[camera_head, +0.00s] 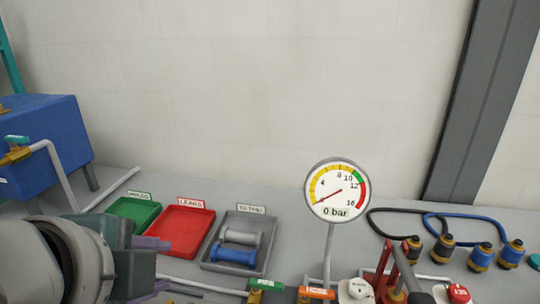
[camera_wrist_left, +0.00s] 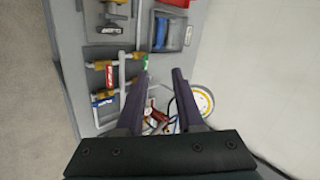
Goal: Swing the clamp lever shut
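What looks like the clamp, a red upright part (camera_head: 381,274), stands at the bottom edge in the head view, right of the gauge stem. A dark grey bar (camera_head: 407,274), probably its lever, slants up beside it; its lower end is cut off. My left gripper (camera_head: 158,268) is at the lower left, in front of the trays and well left of the clamp. In the left wrist view my left gripper (camera_wrist_left: 160,98) has its two purple-grey fingers apart with nothing held; small red parts show beyond them, too small to tell apart. My right gripper is not in view.
A pressure gauge (camera_head: 337,190) reading 0 bar stands on a stem mid-bench. Green (camera_head: 134,212), red (camera_head: 182,232) and grey (camera_head: 226,266) trays lie behind my left gripper; the grey one holds cylinders. Cabled connectors (camera_head: 481,257) stand at right. A blue tank (camera_head: 42,140) is at left.

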